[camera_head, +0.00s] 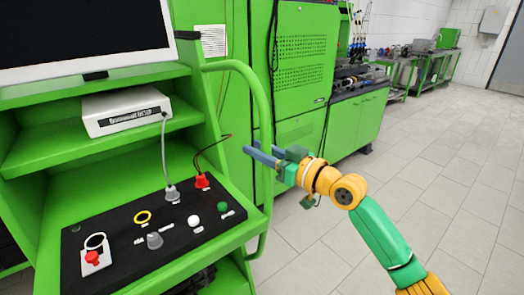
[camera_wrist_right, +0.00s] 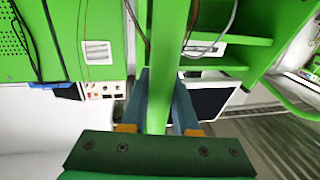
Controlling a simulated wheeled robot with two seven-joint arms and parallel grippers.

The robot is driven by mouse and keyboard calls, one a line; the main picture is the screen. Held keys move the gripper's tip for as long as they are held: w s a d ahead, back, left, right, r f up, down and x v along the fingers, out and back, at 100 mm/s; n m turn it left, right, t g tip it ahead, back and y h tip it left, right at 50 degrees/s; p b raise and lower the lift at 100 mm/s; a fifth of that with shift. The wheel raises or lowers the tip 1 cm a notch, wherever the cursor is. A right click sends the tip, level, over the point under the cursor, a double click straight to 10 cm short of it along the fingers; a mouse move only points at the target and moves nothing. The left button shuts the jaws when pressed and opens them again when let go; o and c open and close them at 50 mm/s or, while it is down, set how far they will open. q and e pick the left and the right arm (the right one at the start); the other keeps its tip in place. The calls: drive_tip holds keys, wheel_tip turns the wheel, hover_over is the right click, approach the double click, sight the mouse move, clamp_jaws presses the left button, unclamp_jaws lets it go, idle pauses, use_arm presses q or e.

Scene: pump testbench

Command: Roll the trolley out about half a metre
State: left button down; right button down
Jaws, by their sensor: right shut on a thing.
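The green trolley (camera_head: 30,165) fills the left of the head view. It carries a monitor, a white box and a black control panel. Its curved green handle tube (camera_head: 262,100) runs down its right side. My right gripper (camera_head: 263,154) is at this tube, with its blue-grey fingers shut on it. In the right wrist view the green handle tube (camera_wrist_right: 163,60) passes between the two fingers of my gripper (camera_wrist_right: 165,95). My left gripper is not in view.
The control panel (camera_head: 120,235) has a red button, knobs and plugged cables. A tall green cabinet (camera_head: 300,75) stands close behind the trolley. A workbench (camera_head: 360,110) and further benches line the back. Tiled floor (camera_head: 440,180) is clear on the right.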

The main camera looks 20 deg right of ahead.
drive_tip(key=shift+w+a, duration=0.2)
drive_tip(key=shift+w, duration=0.3)
drive_tip(key=c, duration=0.7)
unclamp_jaws()
drive_tip(key=shift+w+a+f, duration=0.15)
drive_tip(key=shift+w+f, duration=0.05)
drive_tip(key=shift+s, duration=0.2)
drive_tip(key=b+v, duration=0.3)
drive_tip(key=v, duration=0.4)
